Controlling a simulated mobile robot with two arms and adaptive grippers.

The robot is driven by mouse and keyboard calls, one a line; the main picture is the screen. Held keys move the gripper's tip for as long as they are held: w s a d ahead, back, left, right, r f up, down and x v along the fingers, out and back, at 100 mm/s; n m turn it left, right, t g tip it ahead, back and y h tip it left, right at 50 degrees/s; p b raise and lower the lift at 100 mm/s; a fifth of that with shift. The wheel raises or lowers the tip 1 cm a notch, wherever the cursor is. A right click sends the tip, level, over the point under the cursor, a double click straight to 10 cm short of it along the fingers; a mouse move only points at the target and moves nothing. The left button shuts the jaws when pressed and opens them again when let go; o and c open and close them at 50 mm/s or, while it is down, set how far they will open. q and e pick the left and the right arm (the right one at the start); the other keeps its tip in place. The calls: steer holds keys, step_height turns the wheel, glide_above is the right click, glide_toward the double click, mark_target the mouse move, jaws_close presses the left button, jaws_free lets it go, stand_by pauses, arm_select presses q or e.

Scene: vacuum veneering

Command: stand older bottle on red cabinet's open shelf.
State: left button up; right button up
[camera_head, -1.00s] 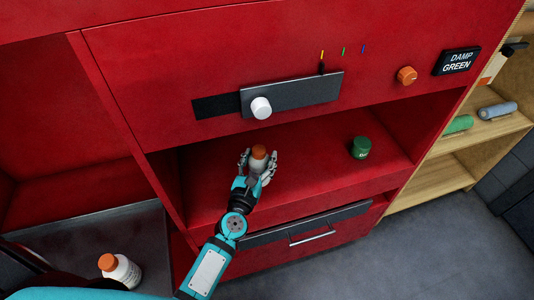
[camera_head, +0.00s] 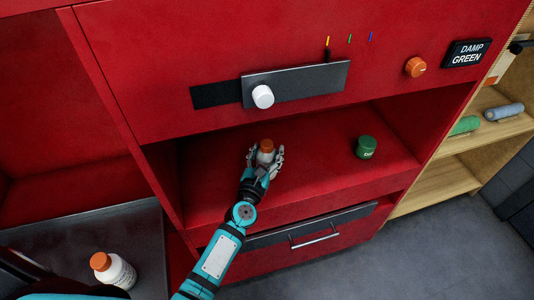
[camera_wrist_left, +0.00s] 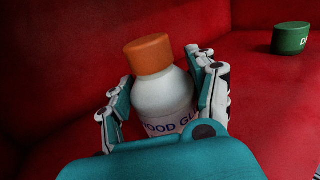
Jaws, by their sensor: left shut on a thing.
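My left gripper (camera_head: 265,159) is shut on a white bottle (camera_head: 265,156) with an orange cap, inside the open shelf (camera_head: 322,160) of the red cabinet (camera_head: 200,50). In the left wrist view the bottle (camera_wrist_left: 162,98) stands between the fingers, near upright, and its label reads in part "OOD GL". Its base is hidden by the gripper, so I cannot tell whether it touches the shelf. A second white bottle (camera_head: 118,272) with an orange cap stands on a dark grey surface at lower left. No date is legible on either bottle. My right gripper is not in view.
A green tub (camera_head: 365,147) stands on the shelf to the right, apart from the held bottle. A drawer with a handle (camera_head: 315,241) lies below the shelf. A wooden rack (camera_head: 450,185) with rolls stands at right. The shelf between bottle and tub is clear.

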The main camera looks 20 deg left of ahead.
arm_select(q)
steer(key=o, duration=1.5)
steer(key=shift+f, duration=0.15)
steer(key=shift+r, duration=0.25)
steer(key=shift+s+f, duration=0.2)
steer(key=shift+s, duration=0.15)
steer(key=s+b, duration=0.1)
steer(key=s, duration=1)
steer(key=shift+s+r, duration=0.2)
steer(key=shift+f, duration=0.1)
